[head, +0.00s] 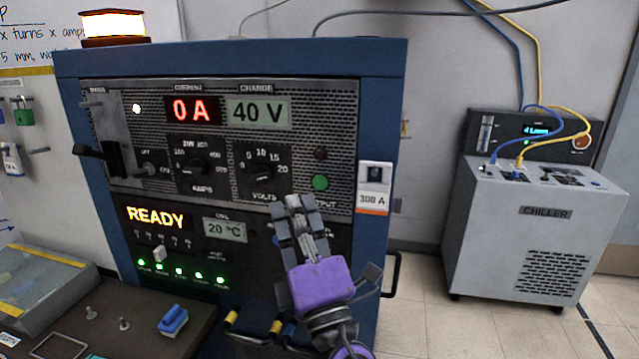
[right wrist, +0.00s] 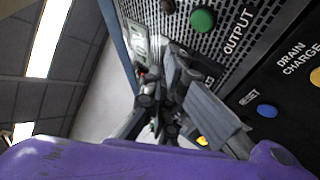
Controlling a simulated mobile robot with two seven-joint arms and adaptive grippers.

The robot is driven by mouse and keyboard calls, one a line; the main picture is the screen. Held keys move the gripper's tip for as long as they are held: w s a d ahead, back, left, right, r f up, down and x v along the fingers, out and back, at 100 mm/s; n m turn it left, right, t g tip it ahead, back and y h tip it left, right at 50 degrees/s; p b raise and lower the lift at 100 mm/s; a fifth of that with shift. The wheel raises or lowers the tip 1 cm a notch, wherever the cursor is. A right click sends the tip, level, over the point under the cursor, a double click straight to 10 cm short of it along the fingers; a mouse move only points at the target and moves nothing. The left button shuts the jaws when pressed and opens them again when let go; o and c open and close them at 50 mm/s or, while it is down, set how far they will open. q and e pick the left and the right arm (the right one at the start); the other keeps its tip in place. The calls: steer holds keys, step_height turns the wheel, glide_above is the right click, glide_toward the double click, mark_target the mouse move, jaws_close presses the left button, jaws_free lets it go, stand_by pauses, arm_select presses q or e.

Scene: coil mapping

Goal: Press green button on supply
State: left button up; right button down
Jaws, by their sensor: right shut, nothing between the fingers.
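The power supply (head: 240,60) is a blue cabinet with a grey perforated panel. Its round green button (head: 320,182) sits at the panel's lower right, below a dark red button (head: 320,153). In the right wrist view the green button (right wrist: 203,19) is next to the label "OUTPUT". My right gripper (head: 293,205) is purple with grey fingers, shut and empty. Its fingertips are in front of the panel, below and left of the green button. I cannot tell whether they touch the panel. The left gripper is not in view.
The displays read 0 A, 40 V and READY. A 300 A tag (head: 374,200) is on the cabinet's right edge. A grey chiller (head: 545,215) stands at right on the floor. A bench (head: 150,335) with a blue clip (head: 173,320) is at lower left.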

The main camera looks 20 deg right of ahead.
mark_target(320, 183)
steer(key=w+d, duration=0.2)
steer(key=w, duration=0.1)
steer(key=shift+w+d+b, duration=0.15)
steer(key=shift+w+b, duration=0.1)
steer(key=shift+b, duration=0.05)
stand_by(0.6)
stand_by(0.6)
steer(key=shift+w+d, duration=0.25)
steer(key=shift+w, duration=0.1)
stand_by(0.5)
